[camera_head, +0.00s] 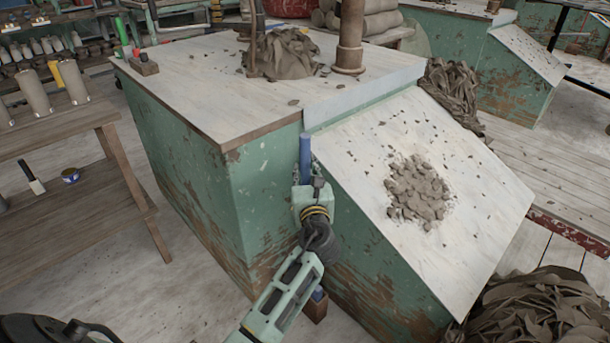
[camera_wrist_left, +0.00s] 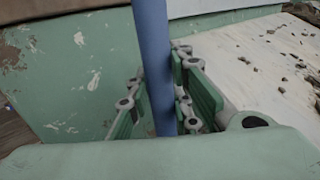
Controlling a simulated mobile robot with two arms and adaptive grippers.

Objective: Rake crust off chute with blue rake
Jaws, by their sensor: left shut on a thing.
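My left gripper (camera_head: 304,184) is shut on the upright blue rake handle (camera_head: 305,149), beside the near edge of the chute. In the left wrist view the blue handle (camera_wrist_left: 154,50) passes between the green finger pads. A bit of blue shows below my arm near a small brown block (camera_head: 316,309); the rake's head cannot be made out. The crust (camera_head: 418,188) is a patch of grey-brown broken pieces midway down the pale sloping chute (camera_head: 467,240), to the right of the gripper and apart from it. My right gripper is not in view.
The chute slopes from a green bench (camera_head: 200,90) with a clay heap (camera_head: 282,54) and a brown post (camera_head: 349,40) on top. Trimmings are piled at the chute's foot (camera_head: 540,312) and behind it (camera_head: 452,92). A wooden table (camera_head: 60,135) stands left.

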